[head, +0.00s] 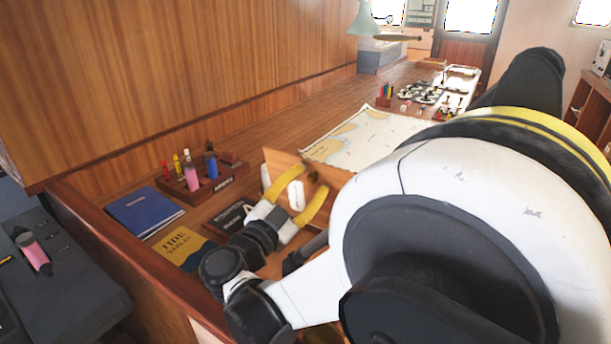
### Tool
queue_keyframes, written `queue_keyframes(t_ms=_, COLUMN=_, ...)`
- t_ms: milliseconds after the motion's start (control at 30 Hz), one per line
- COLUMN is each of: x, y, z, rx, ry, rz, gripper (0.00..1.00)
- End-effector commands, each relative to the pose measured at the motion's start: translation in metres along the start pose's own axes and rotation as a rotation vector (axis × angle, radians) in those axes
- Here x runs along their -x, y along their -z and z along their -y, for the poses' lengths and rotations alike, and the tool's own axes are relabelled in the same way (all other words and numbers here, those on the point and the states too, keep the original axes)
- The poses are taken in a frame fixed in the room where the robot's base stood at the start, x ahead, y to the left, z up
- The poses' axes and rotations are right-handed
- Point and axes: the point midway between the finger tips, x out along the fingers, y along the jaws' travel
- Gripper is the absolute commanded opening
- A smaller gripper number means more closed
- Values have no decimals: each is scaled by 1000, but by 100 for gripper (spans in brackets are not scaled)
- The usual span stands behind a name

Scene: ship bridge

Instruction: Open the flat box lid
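A light brown wooden panel (279,158) shows just behind my gripper on the desk; it looks like the flat box's lid, raised and tilted. Its lower part and most of the box are hidden behind my gripper and arm. My gripper (294,184) has two yellow fingers with white inner pads. The fingers are spread apart in front of the panel, with nothing seen held between them. I cannot tell whether a finger touches the panel.
A wooden holder (228,183) with pens and bottles, a blue book (144,212), a yellow-titled book (181,247) and a dark plaque (231,216) lie left of my gripper. A map (367,137) lies beyond it. A wooden wall (180,70) runs along the desk's left side. My arm hides the right.

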Motion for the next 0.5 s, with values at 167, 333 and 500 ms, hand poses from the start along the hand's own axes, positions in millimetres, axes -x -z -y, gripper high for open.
queue_keyframes(t_ms=167, x=9, y=0, z=1, rx=0, ry=2, rz=1, gripper=41)
queue_keyframes(t_ms=333, x=38, y=0, z=1, rx=0, ry=4, rz=2, gripper=41)
queue_keyframes(t_ms=500, x=64, y=0, z=1, rx=-1, ry=2, rz=2, gripper=41)
